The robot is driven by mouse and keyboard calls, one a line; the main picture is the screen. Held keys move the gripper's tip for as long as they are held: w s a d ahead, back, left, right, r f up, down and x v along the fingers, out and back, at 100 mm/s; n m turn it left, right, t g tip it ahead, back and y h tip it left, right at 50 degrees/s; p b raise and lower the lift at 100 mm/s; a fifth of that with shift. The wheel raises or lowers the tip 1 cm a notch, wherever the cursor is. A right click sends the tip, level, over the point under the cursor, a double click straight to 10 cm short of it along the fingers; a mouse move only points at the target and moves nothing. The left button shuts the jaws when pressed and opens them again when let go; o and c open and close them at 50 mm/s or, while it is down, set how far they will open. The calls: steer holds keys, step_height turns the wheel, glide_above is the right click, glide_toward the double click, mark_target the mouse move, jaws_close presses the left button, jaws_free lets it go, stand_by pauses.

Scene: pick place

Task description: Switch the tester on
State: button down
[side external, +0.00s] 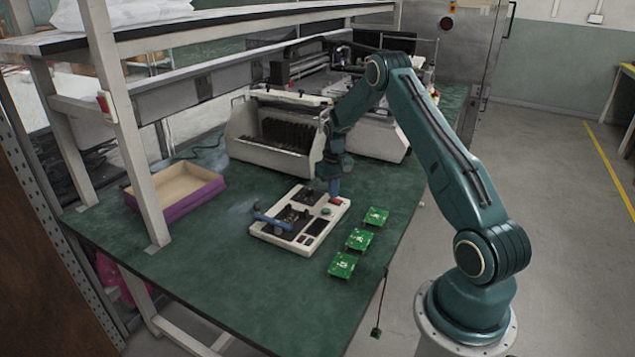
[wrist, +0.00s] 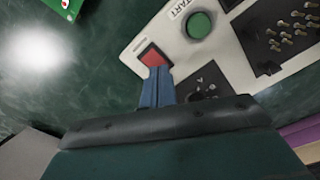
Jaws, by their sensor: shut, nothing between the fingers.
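The tester (side external: 283,243) is a white box lying on the green bench, with black recessed panels and a blue lever. In the wrist view its white face (wrist: 229,62) shows a green button (wrist: 200,25) beside the word START, a red switch (wrist: 153,56) near the edge, and a black panel with pins. My gripper (wrist: 155,72) is shut and empty. Its blue fingertips are at the red switch and cover its near edge; I cannot tell whether they touch it. In the side external view my gripper (side external: 335,187) points down over the tester's far right corner.
Several green circuit boards (side external: 359,239) lie in a row right of the tester. A purple-sided tray (side external: 175,189) stands at the left. A white slotted machine (side external: 277,132) stands behind. The bench's front left is clear.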

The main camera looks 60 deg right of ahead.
steer(key=shift+f, duration=0.35)
stand_by(0.3)
steer(key=shift+r, duration=3.55)
